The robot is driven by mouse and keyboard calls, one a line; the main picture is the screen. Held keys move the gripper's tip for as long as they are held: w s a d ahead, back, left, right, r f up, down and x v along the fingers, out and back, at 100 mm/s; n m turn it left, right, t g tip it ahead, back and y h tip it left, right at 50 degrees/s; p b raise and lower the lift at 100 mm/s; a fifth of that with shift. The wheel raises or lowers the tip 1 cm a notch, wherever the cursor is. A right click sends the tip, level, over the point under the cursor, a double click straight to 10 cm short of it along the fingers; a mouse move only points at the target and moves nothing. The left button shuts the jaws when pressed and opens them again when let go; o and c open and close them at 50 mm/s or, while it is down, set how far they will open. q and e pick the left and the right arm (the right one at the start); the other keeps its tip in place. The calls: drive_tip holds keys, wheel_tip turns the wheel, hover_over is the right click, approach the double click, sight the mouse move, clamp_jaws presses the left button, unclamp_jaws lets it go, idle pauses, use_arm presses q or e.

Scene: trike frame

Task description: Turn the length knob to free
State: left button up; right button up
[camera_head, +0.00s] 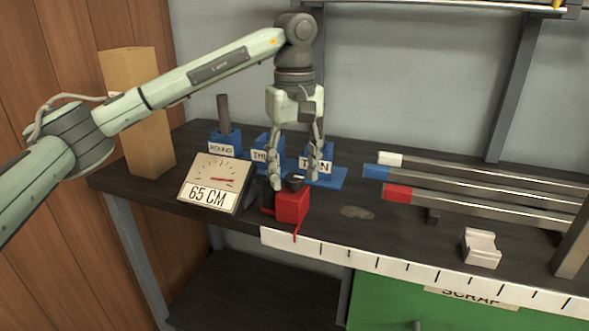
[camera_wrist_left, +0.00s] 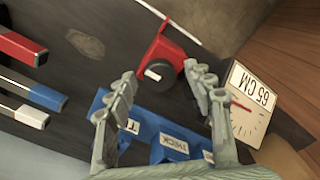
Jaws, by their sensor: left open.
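The length knob (camera_head: 294,182) is a small dark knob with a light mark, on top of the red block (camera_head: 292,207) at the table's front edge. It shows in the left wrist view as a dark and white round piece (camera_wrist_left: 158,70) on the red block (camera_wrist_left: 165,52). My left gripper (camera_head: 295,179) points down above the block, its two fingers apart, one on each side of the knob in the picture. In the left wrist view the open fingers (camera_wrist_left: 162,82) have the knob between them; contact cannot be told. My right gripper is not in view.
A dial box (camera_head: 215,184) reading 65 CM stands left of the red block. Blue holders (camera_head: 268,142) with labels are behind it. Capped metal bars (camera_head: 470,192) and a light block (camera_head: 481,249) lie to the right. A white ruler strip (camera_head: 390,266) runs along the front edge.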

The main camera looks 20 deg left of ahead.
use_arm(q)
drive_tip(key=c, duration=1.2)
drive_tip(key=shift+o, duration=0.2)
